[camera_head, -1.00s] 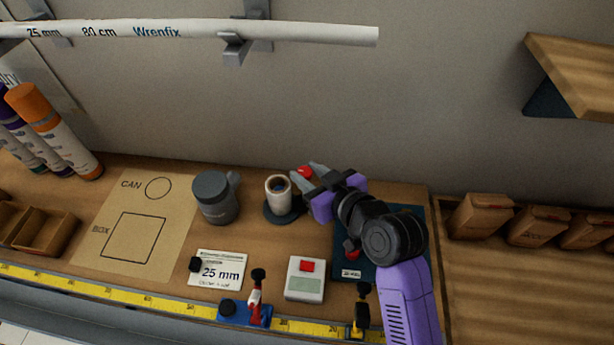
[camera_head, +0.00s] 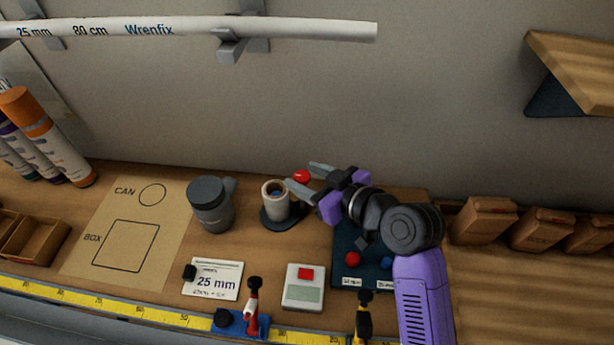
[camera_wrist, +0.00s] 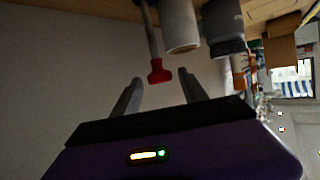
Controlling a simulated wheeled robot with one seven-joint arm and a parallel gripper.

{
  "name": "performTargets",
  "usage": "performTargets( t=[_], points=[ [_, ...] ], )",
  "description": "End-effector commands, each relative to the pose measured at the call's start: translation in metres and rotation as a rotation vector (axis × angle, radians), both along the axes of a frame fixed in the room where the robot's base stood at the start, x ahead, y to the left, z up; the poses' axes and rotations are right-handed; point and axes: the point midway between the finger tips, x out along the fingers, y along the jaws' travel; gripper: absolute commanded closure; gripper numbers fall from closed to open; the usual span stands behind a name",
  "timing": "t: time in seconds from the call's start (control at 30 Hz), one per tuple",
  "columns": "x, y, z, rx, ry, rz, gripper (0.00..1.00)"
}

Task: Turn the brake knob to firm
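A dark panel (camera_head: 344,272) on the bench carries a red knob (camera_head: 352,259), a blue knob (camera_head: 386,263) and a small dark grey piece (camera_head: 362,241). Pale labels lie along its front edge, too small to read. My arm hides part of the panel. I cannot tell which piece is the brake knob. My gripper (camera_head: 298,177) is open, its fingers pointing left, above and behind the panel. A red head (camera_head: 302,176) shows by the fingertips; in the wrist view a red head (camera_wrist: 158,73) on a grey stem lies just beyond the open fingers, with nothing between them.
A cup (camera_head: 275,198) on a dark coaster and a grey lidded mug (camera_head: 211,204) stand left of my gripper. A white device with a red button (camera_head: 303,287) and small clamps (camera_head: 253,300) are in front. The marked brown mat (camera_head: 172,240) is clear.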

Motion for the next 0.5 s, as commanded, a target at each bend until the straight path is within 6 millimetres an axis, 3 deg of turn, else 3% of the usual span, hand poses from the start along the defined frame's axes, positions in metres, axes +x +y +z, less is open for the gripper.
performTargets(
  t=[0.33, 0.5],
  points=[
    [-0.002, -0.002, 0.0, 0.001, 0.001, 0.0, 0.47],
    [-0.014, -0.015, 0.007, 0.002, 0.0, -0.002, 0.47]
  ],
)
